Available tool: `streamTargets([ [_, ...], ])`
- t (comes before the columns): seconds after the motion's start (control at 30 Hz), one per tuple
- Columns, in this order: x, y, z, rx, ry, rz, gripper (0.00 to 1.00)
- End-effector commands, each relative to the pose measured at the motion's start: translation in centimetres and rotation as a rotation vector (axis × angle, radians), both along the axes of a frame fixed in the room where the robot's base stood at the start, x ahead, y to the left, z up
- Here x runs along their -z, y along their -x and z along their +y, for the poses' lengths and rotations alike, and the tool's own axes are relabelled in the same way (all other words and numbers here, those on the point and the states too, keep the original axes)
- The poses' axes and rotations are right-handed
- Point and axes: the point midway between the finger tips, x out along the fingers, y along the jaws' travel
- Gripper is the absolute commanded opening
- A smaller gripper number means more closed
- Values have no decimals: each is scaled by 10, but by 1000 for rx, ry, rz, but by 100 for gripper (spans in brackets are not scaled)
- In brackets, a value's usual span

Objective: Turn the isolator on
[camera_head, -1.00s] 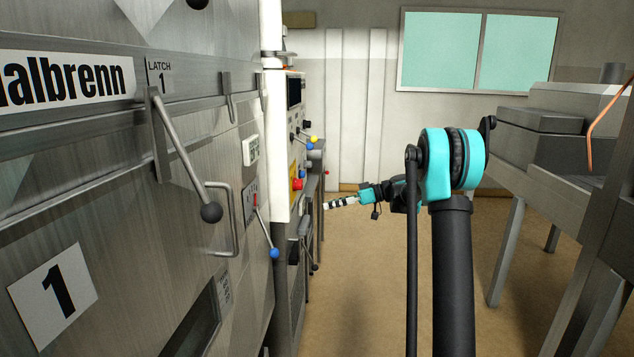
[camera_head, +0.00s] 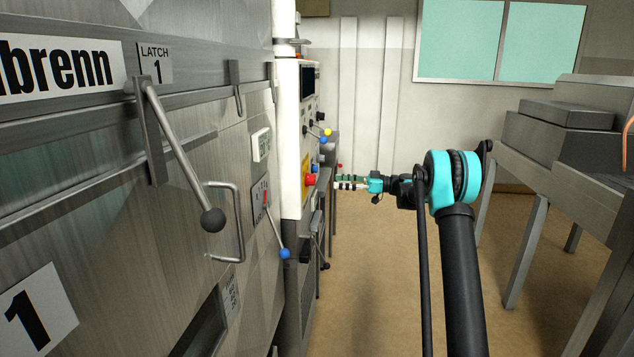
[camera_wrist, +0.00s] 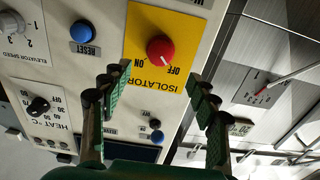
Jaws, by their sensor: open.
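The isolator is a red round knob (camera_wrist: 160,48) on a yellow plate (camera_wrist: 181,78) marked ON, OFF and ISOLATOR, upside down in the wrist view. In the head view the red knob (camera_head: 310,180) shows on the side of the white panel. My gripper (camera_wrist: 162,82) is open and empty. Its two green-padded fingers lie on either side below the yellow plate in the wrist view, with the knob beyond and between them, apart from both. In the head view my gripper (camera_head: 338,182) points left toward the panel, to the right of the knob.
A blue reset button (camera_wrist: 84,32), an elevator speed dial (camera_wrist: 12,24) and a black heat dial (camera_wrist: 38,105) sit close by on the panel. A lever with a blue end (camera_head: 285,253) sticks out nearer me. A metal bench (camera_head: 590,200) stands at right; open floor lies between.

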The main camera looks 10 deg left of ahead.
Motion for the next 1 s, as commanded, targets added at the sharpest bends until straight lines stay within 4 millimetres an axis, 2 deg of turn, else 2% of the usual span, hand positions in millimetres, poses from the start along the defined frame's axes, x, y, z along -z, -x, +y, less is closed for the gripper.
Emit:
streamTargets([
  [0.03, 0, 1, 12, -3, 0, 0, 60],
  [0.2, 0, -1, 45, -2, 0, 0, 60],
  [0.43, 0, -2, 80, -2, 0, 1, 60],
  [0.63, 0, -3, 93, 0, 1, 1, 60],
  [0.93, 0, -3, 95, 0, 1, 1, 60],
  [1.0, 0, -3, 95, 0, 1, 1, 52],
])
